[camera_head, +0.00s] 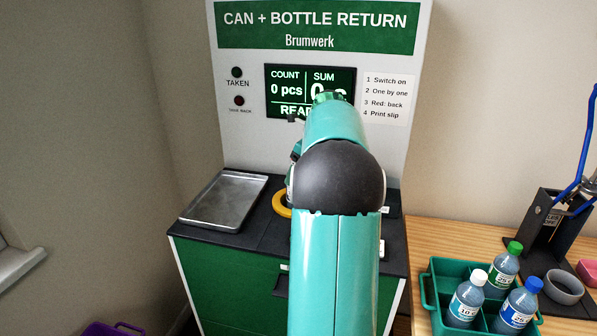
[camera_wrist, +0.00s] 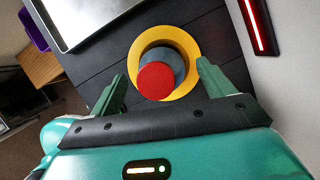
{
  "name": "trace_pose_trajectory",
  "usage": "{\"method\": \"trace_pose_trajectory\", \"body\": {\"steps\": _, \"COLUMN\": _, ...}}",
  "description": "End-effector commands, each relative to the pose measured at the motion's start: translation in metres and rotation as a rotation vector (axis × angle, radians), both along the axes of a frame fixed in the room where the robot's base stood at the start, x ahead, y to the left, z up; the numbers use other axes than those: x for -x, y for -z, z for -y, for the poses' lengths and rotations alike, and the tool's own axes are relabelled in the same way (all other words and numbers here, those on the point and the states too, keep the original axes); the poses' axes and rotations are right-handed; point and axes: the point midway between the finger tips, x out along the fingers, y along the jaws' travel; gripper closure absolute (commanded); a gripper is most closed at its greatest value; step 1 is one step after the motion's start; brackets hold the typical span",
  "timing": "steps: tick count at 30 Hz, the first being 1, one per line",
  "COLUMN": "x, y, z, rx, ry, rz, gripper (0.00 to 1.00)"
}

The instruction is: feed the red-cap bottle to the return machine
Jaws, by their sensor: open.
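The return machine (camera_head: 236,154) stands ahead, with a green front and a dark counter. Its display (camera_head: 285,77) shows count 0 pcs and is partly covered by my arm. A yellow ring (camera_head: 282,206) on the counter also shows in the wrist view (camera_wrist: 190,47). There the red-cap bottle (camera_wrist: 155,82) is seen from above, cap towards me, within the ring's outline; how deep it sits cannot be told. My gripper (camera_wrist: 162,72) is open, its green fingers on either side of the bottle with gaps. My arm hides the bottle in the head view.
A metal tray (camera_head: 225,202) lies on the counter's left. At right, a green crate (camera_head: 430,290) on a wooden table holds bottles with white, green and blue caps. A grey ring-shaped bowl (camera_head: 564,287) is beside it. A glowing red strip (camera_wrist: 256,25) is at upper right of the wrist view.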

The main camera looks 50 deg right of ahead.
Motion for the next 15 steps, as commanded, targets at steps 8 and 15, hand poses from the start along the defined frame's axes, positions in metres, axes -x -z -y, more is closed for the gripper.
{"method": "trace_pose_trajectory", "body": {"steps": 8, "x": 0.021, "y": -0.053, "z": 0.004, "rx": 0.004, "ry": 0.002, "rz": 0.003, "gripper": 0.19}}
{"method": "trace_pose_trajectory", "body": {"steps": 15, "x": 0.04, "y": -0.098, "z": 0.006, "rx": 0.004, "ry": 0.001, "rz": 0.002, "gripper": 0.19}}
